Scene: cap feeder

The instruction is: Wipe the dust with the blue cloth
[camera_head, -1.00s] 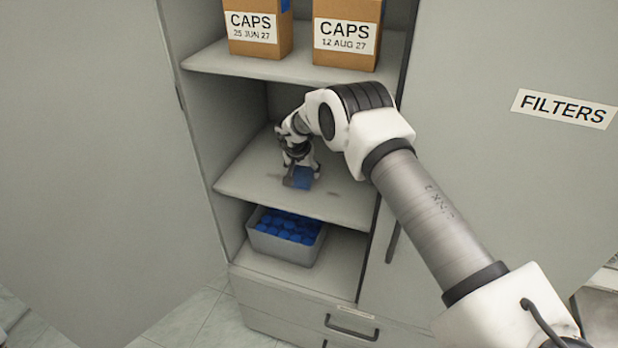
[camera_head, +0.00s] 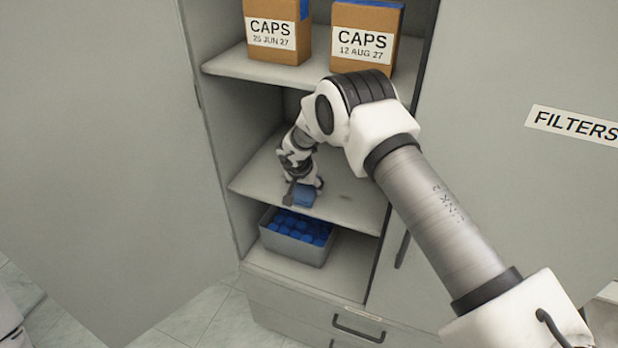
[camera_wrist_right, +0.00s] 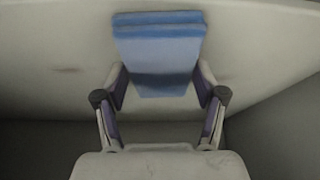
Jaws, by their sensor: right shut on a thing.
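The blue cloth (camera_head: 304,196) is folded into a small pad and held in my right gripper (camera_head: 303,187) at the middle shelf (camera_head: 262,181), by its front edge. In the right wrist view the cloth (camera_wrist_right: 158,52) sits between the two fingers of the right gripper (camera_wrist_right: 160,88), against the pale shelf. I cannot tell how firmly it presses on the shelf. A faint dark dust smudge (camera_head: 346,198) lies on the shelf to the right of the cloth. Another faint mark (camera_wrist_right: 66,70) shows left of the cloth in the right wrist view. My left gripper is not in view.
A grey bin (camera_head: 292,249) of blue caps stands on the shelf below. Two cardboard CAPS boxes (camera_head: 277,30) (camera_head: 365,36) stand on the shelf above. Cabinet side walls bound the shelf. A large grey door panel (camera_head: 110,150) fills the left.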

